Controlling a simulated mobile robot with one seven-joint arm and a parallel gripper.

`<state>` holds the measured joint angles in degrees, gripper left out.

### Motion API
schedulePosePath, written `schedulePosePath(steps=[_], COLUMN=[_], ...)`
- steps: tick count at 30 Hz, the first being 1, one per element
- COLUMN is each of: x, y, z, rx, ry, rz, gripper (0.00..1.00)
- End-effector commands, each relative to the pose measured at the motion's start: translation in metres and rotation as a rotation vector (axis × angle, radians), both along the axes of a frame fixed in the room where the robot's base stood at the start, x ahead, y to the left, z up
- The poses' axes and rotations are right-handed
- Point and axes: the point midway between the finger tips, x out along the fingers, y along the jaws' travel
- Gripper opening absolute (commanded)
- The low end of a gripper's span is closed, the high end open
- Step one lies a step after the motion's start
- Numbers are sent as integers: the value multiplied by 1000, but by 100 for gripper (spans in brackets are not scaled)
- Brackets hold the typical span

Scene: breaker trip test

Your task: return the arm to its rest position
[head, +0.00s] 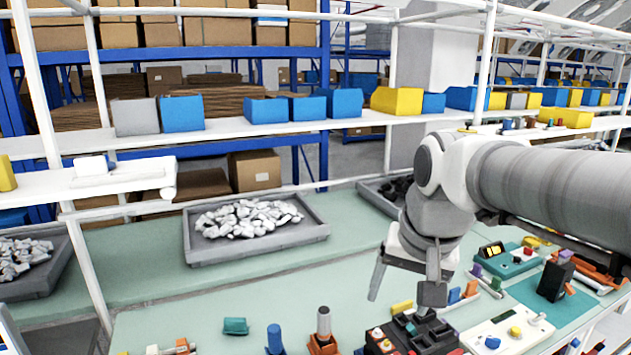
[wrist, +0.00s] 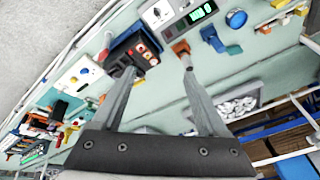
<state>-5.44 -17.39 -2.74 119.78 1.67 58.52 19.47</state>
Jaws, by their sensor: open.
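My grey and white arm (head: 530,185) reaches in from the right in the head view, over the green workbench (head: 265,290). My gripper (head: 402,286) hangs down with its two fingers spread apart and nothing between them. One fingertip appears in front of or just above a dark breaker-like block (head: 415,332); I cannot tell whether it touches. In the wrist view, both fingers of my gripper (wrist: 157,67) are apart, and the dark block (wrist: 133,48) with red parts lies by the left fingertip. An orange piece (wrist: 181,47) is by the right fingertip.
A grey tray (head: 255,246) of pale pieces sits farther back. A shelf with coloured bins (head: 398,101) and white posts stand behind. The bench between tray and gripper is clear.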

Motion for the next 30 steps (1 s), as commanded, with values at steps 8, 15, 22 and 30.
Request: schedulePosePath(steps=[8,15,22,30], x=[-70,-104,-112,-111], y=[-14,-20,-21,-21], z=[-16,-35,-41,-41], rx=[-89,-158,-177,-176], ry=[-104,-158,-168,-168], rz=[154,245,267,267], gripper=[76,76,76,76])
